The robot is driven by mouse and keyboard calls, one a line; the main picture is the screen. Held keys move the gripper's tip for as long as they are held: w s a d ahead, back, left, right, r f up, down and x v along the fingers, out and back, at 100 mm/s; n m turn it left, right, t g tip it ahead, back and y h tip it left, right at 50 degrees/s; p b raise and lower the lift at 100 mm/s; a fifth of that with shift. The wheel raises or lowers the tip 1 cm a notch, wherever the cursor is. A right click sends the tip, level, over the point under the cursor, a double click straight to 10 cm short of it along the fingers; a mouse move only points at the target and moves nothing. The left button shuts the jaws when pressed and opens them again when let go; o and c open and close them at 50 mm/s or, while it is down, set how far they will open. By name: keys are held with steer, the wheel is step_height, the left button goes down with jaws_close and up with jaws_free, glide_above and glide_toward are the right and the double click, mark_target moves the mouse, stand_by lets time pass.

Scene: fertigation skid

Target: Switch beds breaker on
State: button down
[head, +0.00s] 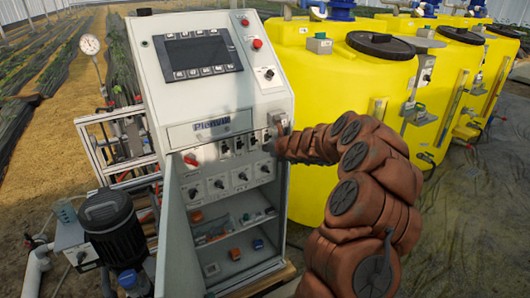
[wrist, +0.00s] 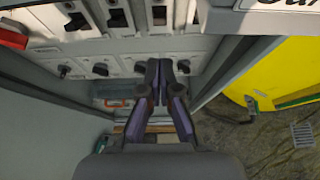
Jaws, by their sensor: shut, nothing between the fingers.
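A row of breakers with dark levers (head: 238,146) runs across the grey control cabinet (head: 215,107), below its screen. In the wrist view several of them (wrist: 117,18) show along the top edge. Their labels are too small to read, so I cannot tell which is the beds breaker or whether it is on. My gripper (head: 274,143) is at the right end of this row in the head view.
A red-handled switch (head: 191,160) sits left of the breakers. Rotary knobs (head: 218,184) line the panel below them, above open shelves with small parts. The open cabinet door (head: 181,240) stands at left. Yellow tanks (head: 325,110) stand close on the right.

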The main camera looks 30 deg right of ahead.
steer(key=shift+s+d+r, duration=0.1)
steer(key=shift+s+r, duration=0.75)
steer(key=shift+r, duration=0.15)
